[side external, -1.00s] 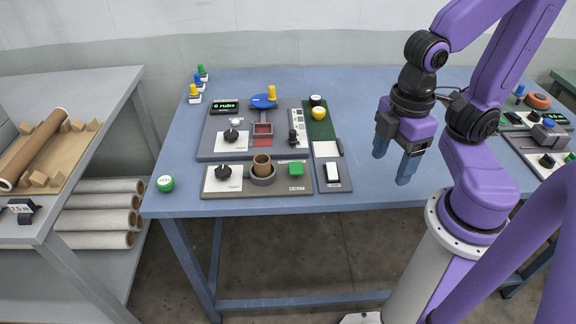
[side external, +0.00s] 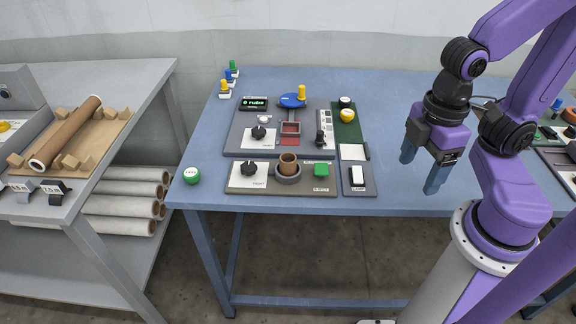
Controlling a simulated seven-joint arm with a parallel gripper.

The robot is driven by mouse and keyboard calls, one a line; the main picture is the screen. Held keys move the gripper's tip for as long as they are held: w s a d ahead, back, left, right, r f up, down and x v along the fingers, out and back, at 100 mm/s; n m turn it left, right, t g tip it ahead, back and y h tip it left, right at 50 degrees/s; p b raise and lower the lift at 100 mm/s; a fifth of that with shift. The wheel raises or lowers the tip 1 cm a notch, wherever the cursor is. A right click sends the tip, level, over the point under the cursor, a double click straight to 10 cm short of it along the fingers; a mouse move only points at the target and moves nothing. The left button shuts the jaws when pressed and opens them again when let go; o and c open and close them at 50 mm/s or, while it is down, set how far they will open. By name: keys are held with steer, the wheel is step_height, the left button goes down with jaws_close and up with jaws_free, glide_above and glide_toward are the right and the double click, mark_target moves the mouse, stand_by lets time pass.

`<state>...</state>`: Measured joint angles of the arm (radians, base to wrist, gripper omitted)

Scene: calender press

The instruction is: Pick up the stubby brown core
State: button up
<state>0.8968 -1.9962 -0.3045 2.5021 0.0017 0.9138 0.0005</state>
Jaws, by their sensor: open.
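The stubby brown core (side external: 288,162) is a short hollow tube. It stands upright in a dark grey round cup (side external: 287,176) on the front panel of the blue table. My gripper (side external: 424,172) is open and empty, its blue fingers pointing down over the right part of the table. It is well to the right of the core and apart from everything.
The front panel also carries a black knob (side external: 249,168) and a green button (side external: 321,168). A rear panel with a display (side external: 254,104) stands behind. A green-and-white round button (side external: 191,176) is at the table's left corner. A side bench (side external: 120,80) holds a long brown roll (side external: 66,133).

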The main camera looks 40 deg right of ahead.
steer(key=w+a+r+n+h, duration=0.1)
steer(key=w+a, duration=0.2)
steer(key=w, duration=0.4)
steer(key=w+a+r+n, duration=0.2)
steer(key=w+a, duration=0.2)
steer(key=w, duration=0.3)
steer(key=n+h, duration=0.1)
steer(key=n, duration=0.1)
glide_above(289, 160)
steer(key=f, duration=0.8)
steer(key=a+f, duration=0.1)
steer(key=f, duration=0.3)
steer(key=shift+w, duration=0.3)
steer(key=shift+s+d+f, duration=0.15)
steer(key=shift+d+f, duration=0.05)
steer(key=shift+f, duration=1.1)
steer(key=shift+s+d+f, duration=0.15)
steer(key=shift+f, duration=1.1)
steer(key=c, duration=1.1)
